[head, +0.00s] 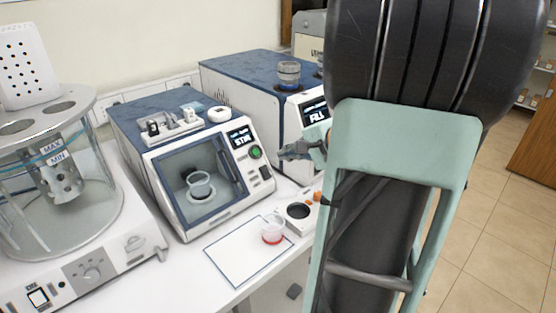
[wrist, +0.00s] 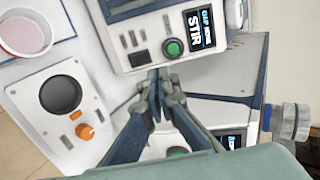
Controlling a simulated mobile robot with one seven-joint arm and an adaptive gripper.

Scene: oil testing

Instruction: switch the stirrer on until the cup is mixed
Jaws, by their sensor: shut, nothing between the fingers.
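The stirrer is a white and blue box (head: 163,152) with a dark front window and a display reading STIR (head: 241,138). The display also shows in the wrist view (wrist: 201,32). A clear cup (head: 199,185) stands inside the chamber. Whether its content is mixed I cannot tell. A round green button (head: 255,153) sits below the display, and it shows in the wrist view (wrist: 173,48). My gripper (head: 281,154) is shut and empty, just right of the button in the head view. In the wrist view its fingertips (wrist: 158,72) point toward the panel close below the button; contact is unclear.
A second blue and white machine (head: 245,80) reading FILL stands to the right, with a cup (head: 288,75) on top. A cup with a red base (head: 272,230) stands on a white mat (head: 237,262). A small device with an orange knob (wrist: 86,131) is nearby. A glass-walled bath (head: 60,225) stands left.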

